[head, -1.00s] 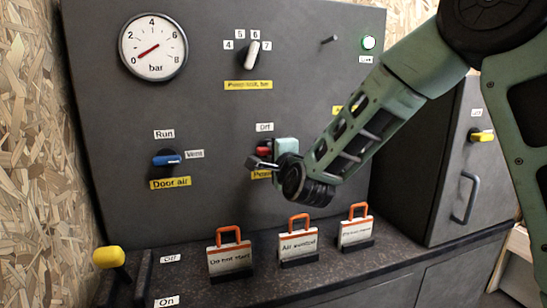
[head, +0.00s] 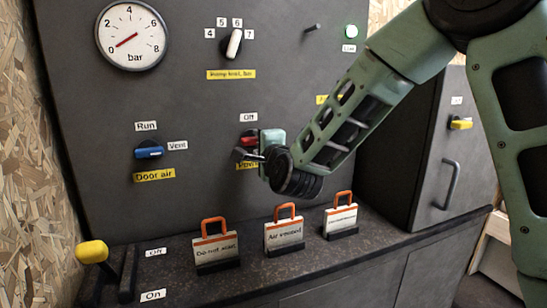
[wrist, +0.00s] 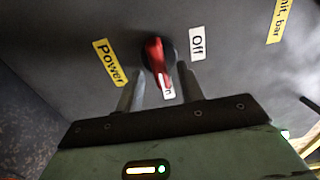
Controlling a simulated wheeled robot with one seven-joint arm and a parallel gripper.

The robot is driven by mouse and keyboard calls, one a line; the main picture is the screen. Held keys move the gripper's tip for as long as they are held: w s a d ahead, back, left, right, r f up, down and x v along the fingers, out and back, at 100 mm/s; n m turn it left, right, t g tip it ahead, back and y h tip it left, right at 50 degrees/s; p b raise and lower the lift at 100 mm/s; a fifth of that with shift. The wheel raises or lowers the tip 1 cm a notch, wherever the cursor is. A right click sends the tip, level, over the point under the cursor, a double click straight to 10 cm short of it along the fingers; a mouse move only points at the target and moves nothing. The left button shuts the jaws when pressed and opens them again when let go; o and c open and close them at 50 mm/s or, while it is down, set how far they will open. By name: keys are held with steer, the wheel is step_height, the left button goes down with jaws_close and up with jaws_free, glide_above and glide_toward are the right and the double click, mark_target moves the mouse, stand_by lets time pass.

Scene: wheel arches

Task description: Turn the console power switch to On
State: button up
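The power switch is a red knob (wrist: 156,55) on the dark console panel; in the head view its red part (head: 249,141) is partly hidden by my gripper. Its "Off" label (wrist: 197,42) is on the right in the wrist view, and the yellow "Power" label (wrist: 109,62) on the left. The knob's handle runs down over a mostly covered white label (wrist: 168,93), of which an "n" shows. My gripper (wrist: 158,80) is open, its two fingers apart on either side of the handle. I cannot tell whether either finger touches it.
A blue door air switch (head: 149,152) is left of the power switch, a white selector (head: 234,43) above. Several orange-handled tags (head: 284,236) stand on the ledge below. A yellow-knobbed lever (head: 92,252) rises at front left; a cabinet with a handle (head: 450,184) is right.

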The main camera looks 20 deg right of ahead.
steer(key=s+b, duration=0.8)
steer(key=s, duration=0.8)
steer(key=shift+b, duration=0.35)
